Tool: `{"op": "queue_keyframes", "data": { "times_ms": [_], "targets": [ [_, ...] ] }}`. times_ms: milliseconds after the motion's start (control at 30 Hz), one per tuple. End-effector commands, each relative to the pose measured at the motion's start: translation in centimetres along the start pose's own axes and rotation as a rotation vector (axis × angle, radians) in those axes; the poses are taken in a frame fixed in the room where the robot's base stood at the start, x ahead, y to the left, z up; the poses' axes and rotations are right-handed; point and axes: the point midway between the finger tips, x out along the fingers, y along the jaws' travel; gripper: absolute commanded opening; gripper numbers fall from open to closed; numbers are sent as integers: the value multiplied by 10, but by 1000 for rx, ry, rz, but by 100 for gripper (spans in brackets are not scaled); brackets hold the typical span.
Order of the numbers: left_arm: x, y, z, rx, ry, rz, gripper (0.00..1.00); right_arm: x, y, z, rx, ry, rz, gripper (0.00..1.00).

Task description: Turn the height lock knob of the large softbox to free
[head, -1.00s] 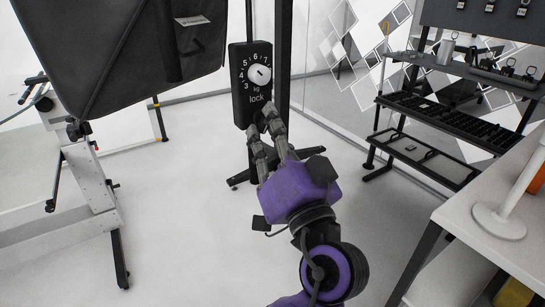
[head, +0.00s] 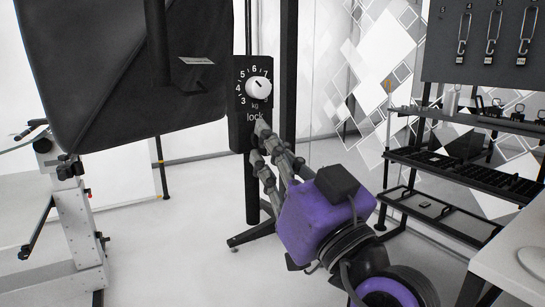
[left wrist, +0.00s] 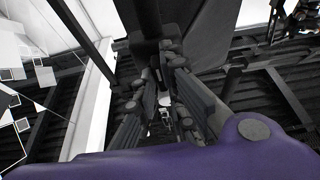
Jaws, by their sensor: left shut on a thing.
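The large softbox (head: 125,75) is a big dark fabric box at the upper left of the head view. Beside it, a black housing on a dark upright stand carries a white dial (head: 258,88) with a kg scale and the word "lock" (head: 255,117) below. My purple left gripper (head: 259,143) reaches up from the lower right, its fingertips at the housing's lower end, just under that word. It is shut on the height lock knob there, which the fingers hide. The left wrist view shows the fingers (left wrist: 166,72) close together around something dark and unclear. My right gripper is not in view.
A black shelf rack (head: 460,178) stands at the right, with a dark panel of hanging hooks above. A white table corner (head: 515,260) is at the lower right. A light-coloured stand (head: 77,225) is at the left.

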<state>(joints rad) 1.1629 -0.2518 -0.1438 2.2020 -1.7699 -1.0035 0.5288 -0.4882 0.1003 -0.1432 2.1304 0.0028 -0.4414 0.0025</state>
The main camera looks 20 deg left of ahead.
Motion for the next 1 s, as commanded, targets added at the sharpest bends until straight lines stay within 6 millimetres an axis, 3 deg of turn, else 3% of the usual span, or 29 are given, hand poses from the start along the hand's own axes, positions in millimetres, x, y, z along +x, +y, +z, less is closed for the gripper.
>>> {"op": "queue_keyframes", "data": {
  "times_ms": [300, 333, 467, 800, 1000],
  "targets": [
    [0, 0, -2, -7, 2, 2, 0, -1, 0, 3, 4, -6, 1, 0],
    [0, 0, -2, -7, 3, 2, 14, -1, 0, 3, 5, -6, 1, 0],
    [0, 0, -2, -6, 2, 2, 29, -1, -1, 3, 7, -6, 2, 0],
    [-3, 0, 0, -3, 1, 2, 29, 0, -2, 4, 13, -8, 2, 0],
    [-31, 1, 0, -1, -1, 4, 29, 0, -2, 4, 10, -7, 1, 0]
  ]
}}
